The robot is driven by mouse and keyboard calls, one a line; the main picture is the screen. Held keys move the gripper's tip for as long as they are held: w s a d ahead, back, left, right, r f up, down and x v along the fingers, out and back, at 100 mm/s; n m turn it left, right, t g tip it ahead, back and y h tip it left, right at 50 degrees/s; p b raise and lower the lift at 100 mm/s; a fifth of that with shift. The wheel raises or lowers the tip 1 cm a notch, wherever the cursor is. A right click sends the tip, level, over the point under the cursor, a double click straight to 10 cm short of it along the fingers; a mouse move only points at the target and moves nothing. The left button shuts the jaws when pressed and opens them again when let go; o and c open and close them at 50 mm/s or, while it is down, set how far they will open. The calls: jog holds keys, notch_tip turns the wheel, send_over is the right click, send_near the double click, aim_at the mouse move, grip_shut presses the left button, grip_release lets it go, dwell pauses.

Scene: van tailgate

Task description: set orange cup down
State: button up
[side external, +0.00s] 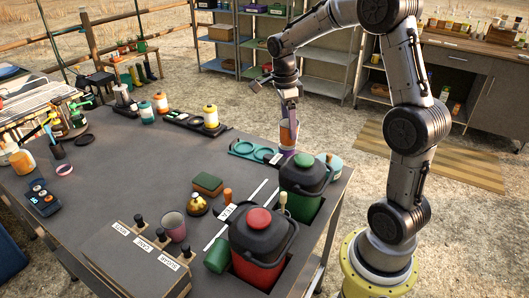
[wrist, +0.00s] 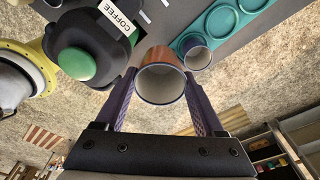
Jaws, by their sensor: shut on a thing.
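The orange cup (side external: 289,136) is between the fingers of my gripper (side external: 289,99) in the side view, near the table's far right edge. The wrist view shows the cup (wrist: 161,78) with its pale round rim towards the camera, and my gripper's fingers (wrist: 161,105) shut on its two sides. A teal tray (side external: 237,149) with round recesses lies beside it; the tray also shows in the wrist view (wrist: 188,40). A small purple cup (wrist: 198,58) stands at the tray's near end in the wrist view. The gap under the orange cup is hard to judge.
A green-lidded canister (side external: 304,177) with a handle stands close to the cup, and a red one (side external: 262,240) is nearer. A COFFEE label (wrist: 116,16) lies by the green canister. A sponge (side external: 208,184), a brass bell (side external: 196,205) and a pink cup (side external: 172,226) stand further left.

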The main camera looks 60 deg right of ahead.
jog(key=w+d+f, duration=0.2)
jog(key=w+f, duration=0.1)
jog(key=w, duration=0.1)
jog(key=w+d+f, duration=0.2)
jog(key=w+f, duration=0.1)
jog(key=w, duration=0.1)
jog(key=w+d+f, duration=0.2)
jog(key=w+f, duration=0.2)
jog(key=shift+d, duration=0.4)
jog(key=shift+f, duration=1.6)
jog(key=o, duration=1.4)
jog(key=shift+f, duration=0.15)
